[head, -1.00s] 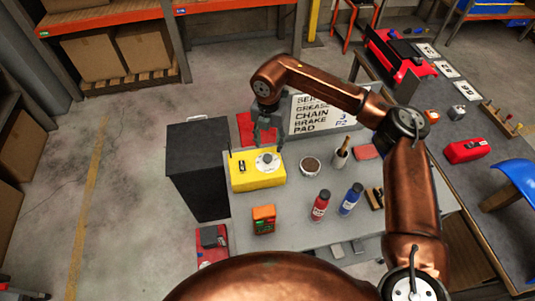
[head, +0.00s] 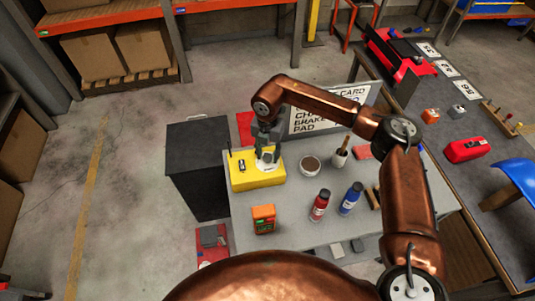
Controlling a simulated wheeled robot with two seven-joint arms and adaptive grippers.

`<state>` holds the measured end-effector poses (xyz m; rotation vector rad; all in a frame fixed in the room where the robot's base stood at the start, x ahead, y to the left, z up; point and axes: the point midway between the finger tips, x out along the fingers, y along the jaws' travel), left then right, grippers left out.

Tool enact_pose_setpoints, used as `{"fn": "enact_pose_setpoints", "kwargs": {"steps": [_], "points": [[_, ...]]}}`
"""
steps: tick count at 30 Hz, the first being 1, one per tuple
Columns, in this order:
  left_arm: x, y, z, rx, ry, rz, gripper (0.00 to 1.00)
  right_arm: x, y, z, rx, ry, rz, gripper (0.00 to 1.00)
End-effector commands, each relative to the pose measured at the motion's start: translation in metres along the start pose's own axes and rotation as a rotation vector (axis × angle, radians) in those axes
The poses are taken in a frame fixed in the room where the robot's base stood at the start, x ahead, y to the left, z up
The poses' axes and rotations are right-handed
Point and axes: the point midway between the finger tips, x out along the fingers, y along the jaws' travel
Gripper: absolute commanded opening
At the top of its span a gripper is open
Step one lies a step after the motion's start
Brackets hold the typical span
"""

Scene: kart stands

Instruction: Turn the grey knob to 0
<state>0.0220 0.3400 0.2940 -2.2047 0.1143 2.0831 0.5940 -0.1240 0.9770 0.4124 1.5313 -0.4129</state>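The yellow box (head: 245,180) sits at the left back of the grey table. On its top is a round white dial (head: 264,168) with the grey knob (head: 267,157) at its middle. My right gripper (head: 267,154) points down over the knob, its fingers apart, one on each side of it. The fingers partly hide the knob, and I cannot tell whether they touch it. The dial's marks are too small to read. My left gripper is not in view.
A sign board (head: 320,115) stands behind the box. A brown bowl (head: 309,166), a red bottle (head: 320,205), a blue bottle (head: 351,198) and an orange device (head: 264,218) stand on the table. A black cabinet (head: 196,160) is at the left.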

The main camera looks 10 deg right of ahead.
Motion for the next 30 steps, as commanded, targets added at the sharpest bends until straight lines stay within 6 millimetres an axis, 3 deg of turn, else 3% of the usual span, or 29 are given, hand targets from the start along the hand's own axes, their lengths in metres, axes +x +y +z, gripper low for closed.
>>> {"fn": "enact_pose_setpoints", "kwargs": {"steps": [13,23,30], "points": [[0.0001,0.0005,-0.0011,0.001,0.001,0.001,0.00,-0.0003,0.0002,0.0000,0.000,0.000,0.000,0.03],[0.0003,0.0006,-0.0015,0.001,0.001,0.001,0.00,-0.0004,0.0003,0.0000,-0.055,0.000,0.001,0.02],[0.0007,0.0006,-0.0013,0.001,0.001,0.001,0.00,-0.0002,0.0002,0.0000,-0.209,0.000,0.000,0.02]]}}
